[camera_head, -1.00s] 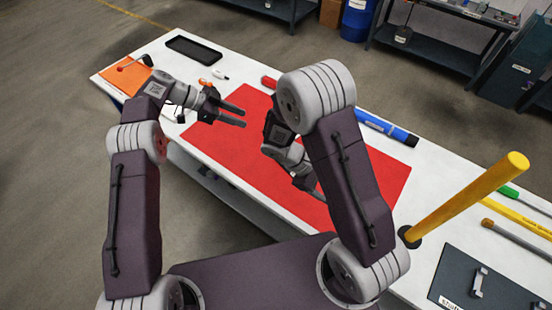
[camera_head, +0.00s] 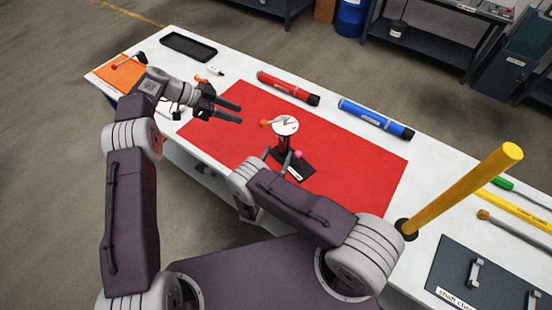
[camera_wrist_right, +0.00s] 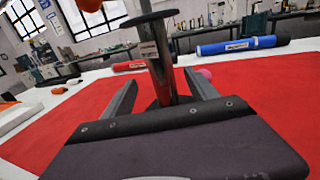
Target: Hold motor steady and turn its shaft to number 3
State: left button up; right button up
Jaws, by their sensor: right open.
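The motor stands upright on the red mat (camera_head: 225,125). In the head view it shows a round white dial (camera_head: 285,125), an orange-tipped pointer (camera_head: 266,123) aimed left, a dark post (camera_head: 284,145) and a black labelled base (camera_head: 299,171). A pink knob (camera_head: 299,154) is beside the post. My right gripper (camera_head: 290,158) is low at the near side of the motor. In the right wrist view its open fingers (camera_wrist_right: 160,82) lie on either side of the metal post (camera_wrist_right: 157,55), with gaps. The dial numbers are unreadable. My left gripper (camera_head: 239,113) is open and empty, left of the motor.
A red tube (camera_head: 288,88) and a blue tube (camera_head: 376,118) lie behind the mat. A tall yellow pole (camera_head: 462,187) stands at the right, near a dark panel with handles (camera_head: 455,265). A black tray (camera_head: 188,46) is at the back left.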

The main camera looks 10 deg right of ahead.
jog(key=x, duration=0.7)
jog(key=shift+w+d, duration=0.15)
jog(key=shift+d, duration=0.05)
grip_shut()
pick_arm(q)
jog(key=o, duration=0.3)
jog(key=s+d+m+h, duration=0.2)
jog(key=d+h, duration=0.1)
jog(key=n+t+h, duration=0.4)
jog(key=n+t, duration=0.1)
jog(key=n, duration=0.3)
send_near(264, 123)
jog(key=a+f, duration=0.1)
jog(key=a, duration=0.1)
jog(key=x, duration=1.2)
jog(key=shift+w+f, duration=0.1)
jog(key=shift+f, duration=0.05)
